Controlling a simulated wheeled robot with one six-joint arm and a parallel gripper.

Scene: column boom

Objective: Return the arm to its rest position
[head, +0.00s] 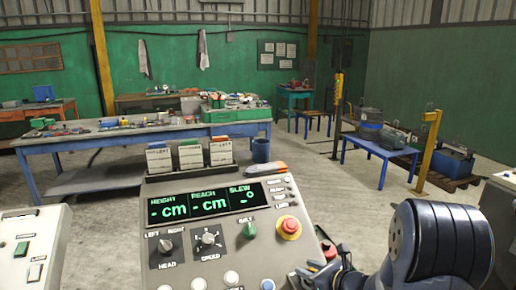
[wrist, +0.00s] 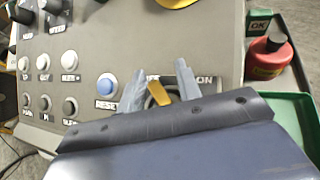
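My gripper (wrist: 160,70) is low over the front part of the grey control console (wrist: 215,40) in the wrist view. Its two grey fingers are spread apart. A yellow lever-like piece (wrist: 159,95) shows between them, with gaps on both sides; I cannot tell whether anything touches it. In the head view my arm comes in at the lower right, and the gripper (head: 322,275) is partly cut off beside the console (head: 215,262). The console's display (head: 203,203) shows dashes for height, reach and slew.
A red emergency stop (head: 289,226), knobs and a blue button (wrist: 107,87) marked RESET are on the console. A red bottle (wrist: 269,56) and green tray (wrist: 290,115) lie to its right. A workbench (head: 150,135) and blue table (head: 380,147) stand beyond; the floor between is clear.

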